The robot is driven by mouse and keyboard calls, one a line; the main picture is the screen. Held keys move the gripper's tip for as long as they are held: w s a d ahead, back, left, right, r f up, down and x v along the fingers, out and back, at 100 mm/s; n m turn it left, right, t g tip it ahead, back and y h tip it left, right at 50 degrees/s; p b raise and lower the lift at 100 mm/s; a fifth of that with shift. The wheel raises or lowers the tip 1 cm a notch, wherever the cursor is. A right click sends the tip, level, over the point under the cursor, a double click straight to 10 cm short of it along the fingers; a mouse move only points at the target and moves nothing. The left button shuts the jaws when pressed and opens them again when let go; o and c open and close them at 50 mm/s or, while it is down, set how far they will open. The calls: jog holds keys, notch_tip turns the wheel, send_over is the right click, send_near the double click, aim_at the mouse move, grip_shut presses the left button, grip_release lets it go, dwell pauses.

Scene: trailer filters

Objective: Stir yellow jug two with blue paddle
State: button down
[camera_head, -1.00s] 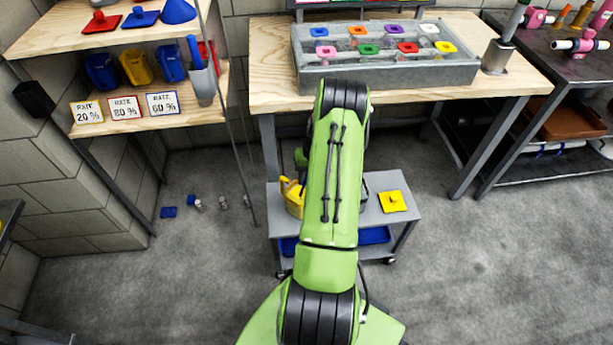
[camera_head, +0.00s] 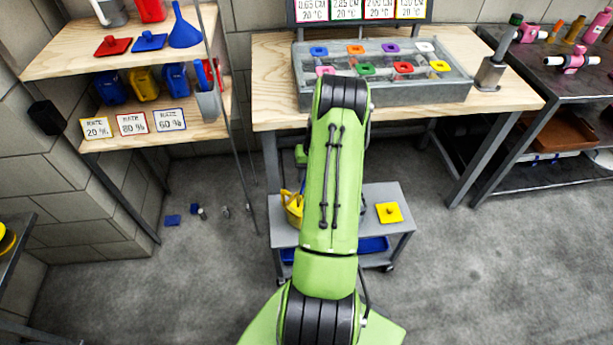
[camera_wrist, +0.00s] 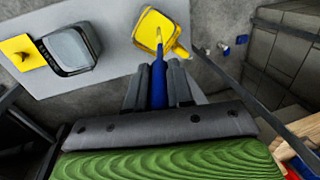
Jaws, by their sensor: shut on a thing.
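My gripper (camera_wrist: 160,84) is shut on the blue paddle (camera_wrist: 158,66), seen in the wrist view. The paddle points away from the gripper into the mouth of a yellow jug (camera_wrist: 172,26). Its lower end is hidden in the jug. The jug stands on the grey cart and also shows in the head view (camera_head: 292,207), partly behind my arm. My gripper is hidden behind my arm in the head view. No number can be read on this jug.
The grey cart (camera_head: 370,222) also carries a yellow lid (camera_head: 389,212) and a dark-rimmed grey container (camera_wrist: 70,50). A wooden shelf unit (camera_head: 60,58) stands left, with a thin metal post (camera_head: 222,110). Several small items lie on the floor between shelf and cart.

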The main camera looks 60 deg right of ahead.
jog(key=shift+r+p, duration=1.2)
jog(key=shift+r, duration=0.95)
notch_tip(320, 180, up, 5)
jog(key=p, duration=0.3)
jog(key=shift+r+p, duration=0.15)
jog(key=shift+p, duration=0.15)
jog(key=shift+a, duration=0.1)
